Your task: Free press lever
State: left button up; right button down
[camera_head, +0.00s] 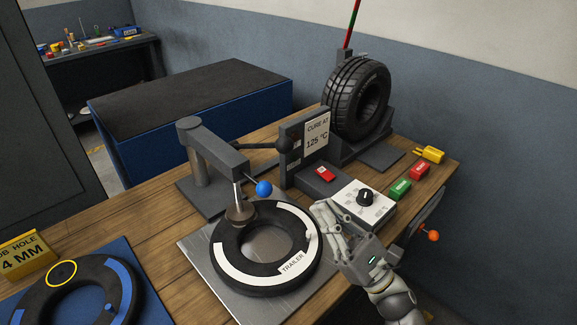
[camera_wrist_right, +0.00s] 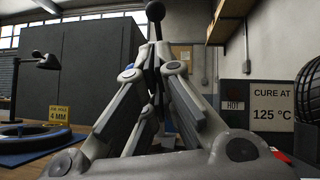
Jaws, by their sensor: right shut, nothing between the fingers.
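The grey press (camera_head: 212,150) stands on the bench. Its dark lever with a black ball knob (camera_head: 285,145) reaches right, towards the sign panel. A blue ball knob (camera_head: 264,188) is lower, beside the press rod. The round press foot (camera_head: 240,211) is down at the rim of the black ring marked TRAILER (camera_head: 270,285). My right gripper (camera_head: 322,212) is shut and empty at the ring's right side, apart from the lever. In the right wrist view its fingers (camera_wrist_right: 155,60) meet, with a black ball (camera_wrist_right: 155,11) beyond the tips. My left gripper is not in view.
A "CURE AT 125 °C" panel (camera_head: 317,133) and a dial box (camera_head: 375,200) stand close to my right gripper. A tyre (camera_head: 357,98) is behind. Coloured blocks (camera_head: 420,171) lie at right. Another ring (camera_head: 50,300) lies on a blue mat at left.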

jog(key=p, duration=0.4)
send_near(274, 147)
jog(key=w+a+r, duration=0.2)
jog(key=w, duration=0.1)
jog(key=shift+w+a+r, duration=0.15)
jog(key=shift+w+a, duration=0.05)
jog(key=shift+a, duration=0.4)
